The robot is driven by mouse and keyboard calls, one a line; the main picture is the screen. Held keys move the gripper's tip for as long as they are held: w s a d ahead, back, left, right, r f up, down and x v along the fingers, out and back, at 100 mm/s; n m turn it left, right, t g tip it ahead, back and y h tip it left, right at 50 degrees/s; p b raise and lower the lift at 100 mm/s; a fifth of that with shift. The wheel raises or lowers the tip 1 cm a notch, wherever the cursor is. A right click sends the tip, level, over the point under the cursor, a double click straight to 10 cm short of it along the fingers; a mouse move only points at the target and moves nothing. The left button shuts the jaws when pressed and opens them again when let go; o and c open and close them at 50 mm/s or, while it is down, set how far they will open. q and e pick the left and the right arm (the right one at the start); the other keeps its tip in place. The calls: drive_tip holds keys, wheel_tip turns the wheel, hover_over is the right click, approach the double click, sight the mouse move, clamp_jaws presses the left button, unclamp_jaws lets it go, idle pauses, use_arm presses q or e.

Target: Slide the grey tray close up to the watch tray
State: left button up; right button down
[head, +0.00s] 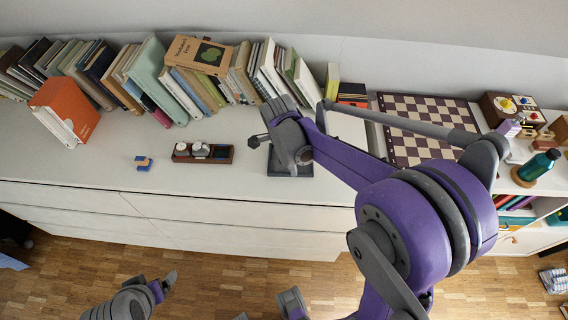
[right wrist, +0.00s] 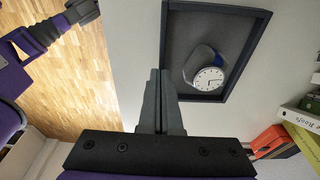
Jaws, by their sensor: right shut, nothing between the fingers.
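The watch tray (head: 182,157) is a dark brown box with light round items in it, on the white dresser top. The grey tray (head: 290,171) lies to its right with a clear gap between them. It is partly hidden by my right arm. My left gripper (head: 157,278) is low over the floor, away from both trays.
A row of books (head: 190,85) stands along the back, with an orange book (head: 68,108) at the left. A small blue-and-wood object (head: 143,163) lies left of the watch tray. A chessboard (head: 405,145) is to the right. The dresser's front strip is clear.

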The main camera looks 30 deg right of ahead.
drive_tip(key=shift+f, duration=0.25)
drive_tip(key=shift+s+a, duration=0.1)
drive_tip(key=shift+s, duration=0.1)
